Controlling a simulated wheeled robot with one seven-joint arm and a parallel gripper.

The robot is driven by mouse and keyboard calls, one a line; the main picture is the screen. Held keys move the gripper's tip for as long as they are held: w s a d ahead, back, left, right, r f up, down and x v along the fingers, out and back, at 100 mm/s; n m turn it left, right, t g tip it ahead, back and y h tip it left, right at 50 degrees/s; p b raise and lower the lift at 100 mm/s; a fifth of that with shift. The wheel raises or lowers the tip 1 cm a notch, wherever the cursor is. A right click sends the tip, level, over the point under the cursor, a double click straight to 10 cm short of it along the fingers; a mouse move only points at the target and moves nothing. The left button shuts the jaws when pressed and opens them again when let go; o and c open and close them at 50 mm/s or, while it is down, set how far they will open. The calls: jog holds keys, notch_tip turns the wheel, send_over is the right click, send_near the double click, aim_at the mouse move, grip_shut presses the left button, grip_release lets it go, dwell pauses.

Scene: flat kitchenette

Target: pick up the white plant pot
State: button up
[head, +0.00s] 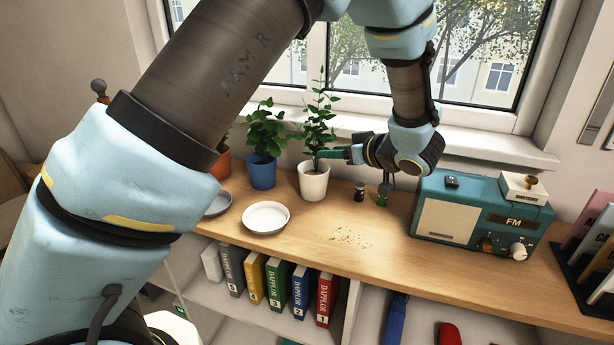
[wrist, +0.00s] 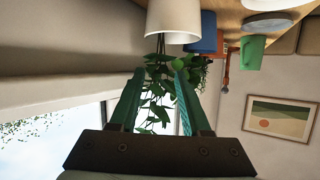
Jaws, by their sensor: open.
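The white plant pot (head: 313,182) stands upright on the wooden counter below the window, with a tall leafy plant (head: 316,122) in it. In the wrist view the pot (wrist: 173,20) is at the top, just beyond the fingertips. My gripper (head: 322,154) is level with the plant's lower stem, just above the pot's rim. It reaches in from the right. In the wrist view its two green fingers (wrist: 160,73) are open, with stem and leaves showing between them. They do not appear to touch the pot.
A blue pot (head: 262,172) with a plant stands close left of the white pot. A white dish (head: 265,218) is in front. Small bottles (head: 360,192) and a teal radio (head: 478,215) stand to the right. Crumbs (head: 352,238) lie on otherwise bare counter.

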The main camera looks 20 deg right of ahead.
aim_at(314, 170)
jog(key=p+x, duration=0.1)
jog(key=x, duration=0.3)
jog(key=shift+w+a, duration=0.1)
jog(key=shift+w, duration=0.1)
jog(key=d+p+x, duration=0.1)
jog(key=p+x, duration=0.1)
jog(key=x, duration=0.4)
jog(key=shift+a+f+p, duration=0.2)
jog(key=shift+a+p, duration=0.1)
jog(key=shift+p, duration=0.05)
jog(key=shift+w, duration=0.15)
jog(key=shift+c, duration=0.4)
grip_shut()
